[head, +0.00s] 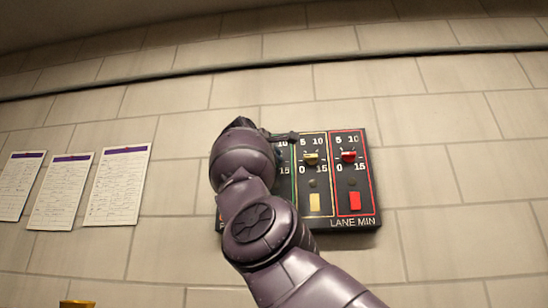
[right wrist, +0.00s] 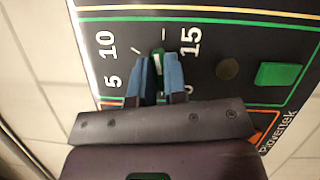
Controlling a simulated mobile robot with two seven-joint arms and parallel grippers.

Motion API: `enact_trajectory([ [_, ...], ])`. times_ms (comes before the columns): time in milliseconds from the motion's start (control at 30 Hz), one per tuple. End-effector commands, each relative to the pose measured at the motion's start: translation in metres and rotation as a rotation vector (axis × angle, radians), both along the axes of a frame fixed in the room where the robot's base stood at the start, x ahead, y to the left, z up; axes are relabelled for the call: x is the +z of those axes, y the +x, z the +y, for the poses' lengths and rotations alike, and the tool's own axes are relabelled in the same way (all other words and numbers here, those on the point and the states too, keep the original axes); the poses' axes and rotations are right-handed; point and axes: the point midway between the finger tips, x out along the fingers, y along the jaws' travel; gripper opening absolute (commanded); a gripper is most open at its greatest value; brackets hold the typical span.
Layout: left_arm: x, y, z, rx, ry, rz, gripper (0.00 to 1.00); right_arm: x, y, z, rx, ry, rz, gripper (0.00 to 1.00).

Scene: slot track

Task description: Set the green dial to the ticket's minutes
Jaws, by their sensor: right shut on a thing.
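The green dial (right wrist: 158,63) shows in the right wrist view, between the two blue fingers of my right gripper (right wrist: 158,80), which is shut on it. Its pale mark faces roughly up in that view, near a tick on the 10-to-15 side of the scale. The exact setting is partly covered by the fingers. In the head view my right arm covers the green dial on the black panel (head: 330,188). Paper sheets with purple headers (head: 117,185) hang on the wall at left; their writing is too small to read. My left gripper is out of view.
On the panel, a yellow dial (head: 311,158) and a red dial (head: 348,156) sit right of my arm, each above a coloured block. A green block (right wrist: 278,75) is beside the held dial. A yellow object (head: 77,303) shows at the bottom left.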

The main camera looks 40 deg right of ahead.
Motion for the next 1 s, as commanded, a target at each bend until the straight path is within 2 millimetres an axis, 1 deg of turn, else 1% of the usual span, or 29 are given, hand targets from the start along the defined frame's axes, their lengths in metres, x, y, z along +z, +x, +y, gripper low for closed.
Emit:
enact_trajectory([
  [1000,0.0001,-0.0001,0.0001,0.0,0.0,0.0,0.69,0.0013,-0.0013,-0.0003,-0.001,0.031,-0.043,0.0],
])
